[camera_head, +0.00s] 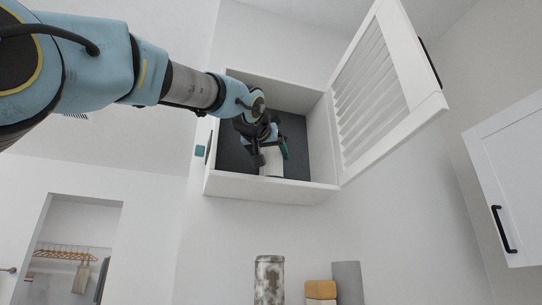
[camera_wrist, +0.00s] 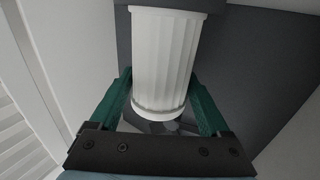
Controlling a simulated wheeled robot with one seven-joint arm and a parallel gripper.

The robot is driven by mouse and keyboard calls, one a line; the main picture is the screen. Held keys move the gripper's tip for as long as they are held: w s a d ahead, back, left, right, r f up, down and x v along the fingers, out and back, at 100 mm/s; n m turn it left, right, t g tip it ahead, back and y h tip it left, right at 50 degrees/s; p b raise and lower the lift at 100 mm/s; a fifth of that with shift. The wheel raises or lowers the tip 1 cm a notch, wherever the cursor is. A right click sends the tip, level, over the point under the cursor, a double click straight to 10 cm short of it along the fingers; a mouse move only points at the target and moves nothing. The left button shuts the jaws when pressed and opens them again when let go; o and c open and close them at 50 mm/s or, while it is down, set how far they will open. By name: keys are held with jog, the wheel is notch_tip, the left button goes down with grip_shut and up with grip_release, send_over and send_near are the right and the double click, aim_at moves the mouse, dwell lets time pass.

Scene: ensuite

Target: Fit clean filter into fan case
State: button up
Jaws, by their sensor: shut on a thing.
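The clean filter, a white pleated cylinder (camera_head: 271,164), is inside the open fan case, a white box (camera_head: 262,188) with a dark grey back, high on the wall. My gripper (camera_head: 271,150) reaches into the case and is shut on the filter. In the wrist view the filter (camera_wrist: 163,60) stands between the two green fingers, with its ribbed side and a rim at the near end showing. Its far end meets a dark grey surface; I cannot tell whether it is seated there. My arm hides part of the case's interior.
The case's louvered door (camera_head: 375,90) hangs open on the right. A white cabinet (camera_head: 512,180) with a black handle is at far right. A mottled grey-white cylinder (camera_head: 269,280), an orange-tan object (camera_head: 320,291) and a grey cylinder (camera_head: 347,283) stand below.

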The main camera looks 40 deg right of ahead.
jog(key=shift+f, duration=0.25)
jog(key=o, duration=1.2)
jog(key=shift+o, duration=0.2)
jog(key=shift+b, duration=0.3)
jog(key=b+v, duration=0.4)
jog(key=v, duration=0.6)
jog(key=shift+s+a, duration=0.2)
jog(key=shift+a, duration=0.15)
